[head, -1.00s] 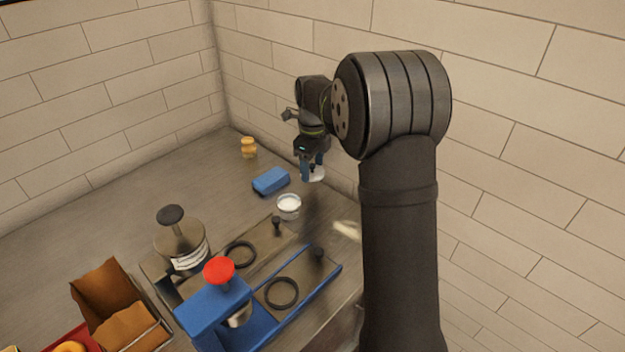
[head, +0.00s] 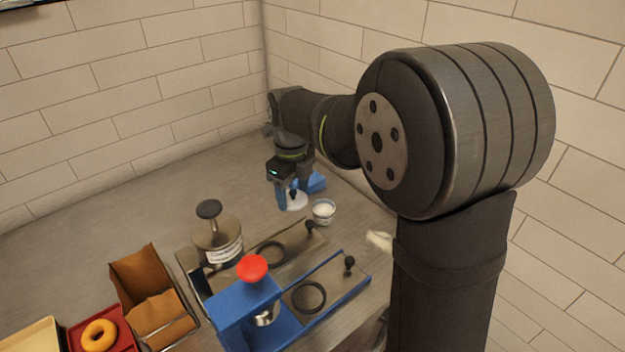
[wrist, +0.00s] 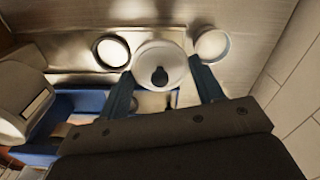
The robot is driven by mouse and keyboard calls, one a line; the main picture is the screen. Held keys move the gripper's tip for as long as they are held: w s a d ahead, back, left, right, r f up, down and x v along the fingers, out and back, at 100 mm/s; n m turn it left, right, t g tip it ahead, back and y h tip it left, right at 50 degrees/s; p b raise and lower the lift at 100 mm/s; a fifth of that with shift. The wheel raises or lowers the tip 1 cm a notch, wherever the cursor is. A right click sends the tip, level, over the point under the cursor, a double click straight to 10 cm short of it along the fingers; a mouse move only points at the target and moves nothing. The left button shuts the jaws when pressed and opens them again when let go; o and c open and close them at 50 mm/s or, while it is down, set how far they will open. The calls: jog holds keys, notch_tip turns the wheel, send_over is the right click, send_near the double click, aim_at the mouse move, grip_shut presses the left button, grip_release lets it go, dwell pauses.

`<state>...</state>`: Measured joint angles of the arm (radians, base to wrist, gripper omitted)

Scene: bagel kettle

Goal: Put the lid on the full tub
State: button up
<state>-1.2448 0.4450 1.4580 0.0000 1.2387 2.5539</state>
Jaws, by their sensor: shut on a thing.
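A round white lid (head: 296,203) with a small dark knob is in my gripper (head: 291,197). The lid also shows in the wrist view (wrist: 147,59), between the two blue fingers. The gripper is shut on it, with a finger on either side. A small tub (head: 323,218) with white contents stands on the counter just right of the lid in the head view. A pale round tub-like shape (wrist: 212,44) shows right of the lid in the wrist view. The lid is beside the tub, apart from it.
A metal kettle-like pot (head: 215,238) and a blue stand with a red knob (head: 252,268) are nearer. Walls close the back and right.

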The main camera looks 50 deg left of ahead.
jog(key=w, duration=0.9)
jog(key=shift+n, duration=0.3)
jog(key=shift+d+f, duration=0.2)
jog(key=shift+f, duration=1.4)
jog(key=shift+d+f, duration=0.15)
jog(key=shift+f, duration=1.4)
jog(key=shift+f, duration=0.15)
jog(key=o, duration=1.3)
jog(key=shift+r, duration=3.5)
